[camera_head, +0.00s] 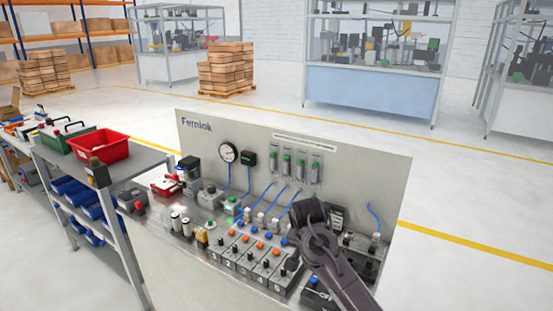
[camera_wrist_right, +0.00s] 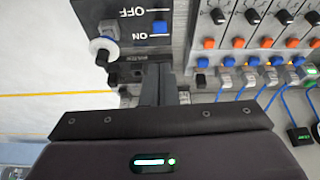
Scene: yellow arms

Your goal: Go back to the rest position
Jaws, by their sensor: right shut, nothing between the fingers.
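My right arm (camera_head: 335,262) comes in from the lower right of the head view, dark and bent over the right half of the control bench. Its fingertips are hidden there. In the right wrist view my right gripper (camera_wrist_right: 165,88) is shut and empty, its dark fingers together just below a switch box (camera_wrist_right: 135,28) marked OFF and ON. That box carries a white knob (camera_wrist_right: 103,48) and a blue button (camera_wrist_right: 159,27). I cannot tell whether the fingers touch the box. My left gripper is not in view.
The bench has an upright grey back panel (camera_head: 355,165) with a gauge (camera_head: 228,152) and blue hoses. Numbered modules with knobs and coloured buttons stand along its front. A red bin (camera_head: 100,147) sits on the shelf at left. Open floor (camera_head: 480,200) lies to the right.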

